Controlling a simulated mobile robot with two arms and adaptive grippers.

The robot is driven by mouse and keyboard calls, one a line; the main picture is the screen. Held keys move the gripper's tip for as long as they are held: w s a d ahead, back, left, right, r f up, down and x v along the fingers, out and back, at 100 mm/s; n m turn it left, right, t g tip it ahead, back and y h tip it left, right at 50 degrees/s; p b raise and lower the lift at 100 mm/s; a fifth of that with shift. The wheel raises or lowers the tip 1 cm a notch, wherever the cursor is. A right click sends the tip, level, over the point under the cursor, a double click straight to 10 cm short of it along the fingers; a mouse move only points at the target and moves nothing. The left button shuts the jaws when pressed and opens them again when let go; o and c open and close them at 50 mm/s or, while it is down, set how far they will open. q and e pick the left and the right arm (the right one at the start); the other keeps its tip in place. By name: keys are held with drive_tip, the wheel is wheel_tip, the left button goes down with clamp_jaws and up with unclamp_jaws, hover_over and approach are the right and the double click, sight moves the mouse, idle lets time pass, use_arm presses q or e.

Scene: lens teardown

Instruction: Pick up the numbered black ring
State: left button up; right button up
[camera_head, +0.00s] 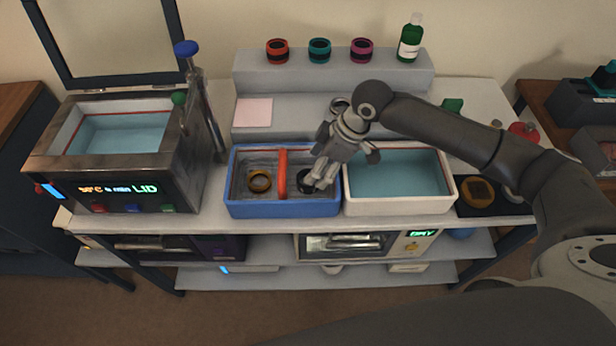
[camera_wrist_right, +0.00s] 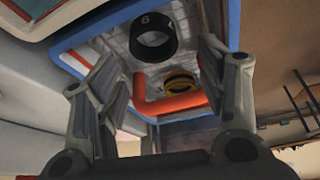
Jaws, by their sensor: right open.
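The numbered black ring (camera_wrist_right: 153,38) lies in the blue tray's right compartment, with white numerals visible on its side in the wrist view. In the head view the ring (camera_head: 306,180) is partly hidden by my right gripper (camera_head: 322,180). That gripper is open and hovers over the right compartment. In the wrist view its two fingers (camera_wrist_right: 160,90) stand wide apart with nothing between them, and the ring shows beyond them. My left gripper does not show in either view.
The blue tray (camera_head: 285,209) has an orange divider (camera_head: 282,172); a gold-and-black ring (camera_head: 260,181) lies left of it. A white basin (camera_head: 398,207) of water stands right beside the tray. An open-lidded heated bath (camera_head: 125,170) stands left. A raised shelf behind holds several coloured rings and a green bottle (camera_head: 410,40).

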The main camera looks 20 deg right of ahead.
drive_tip(key=shift+w+a+f, duration=0.2)
drive_tip(key=shift+f, duration=0.3)
drive_tip(key=shift+w+a+f, duration=0.1)
drive_tip(key=shift+w+f, duration=0.1)
drive_tip(key=shift+f, duration=0.1)
drive_tip(key=x, duration=0.2)
drive_tip(key=p+x, duration=0.1)
drive_tip(key=x, duration=0.1)
drive_tip(key=shift+f, duration=0.2)
drive_tip(key=shift+w+f, duration=0.15)
drive_tip(key=shift+f, duration=0.25)
drive_tip(key=c, duration=0.5)
drive_tip(key=shift+c, duration=1.2)
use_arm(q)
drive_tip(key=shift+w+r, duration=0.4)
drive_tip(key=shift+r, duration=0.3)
use_arm(e)
drive_tip(key=shift+c, duration=0.2)
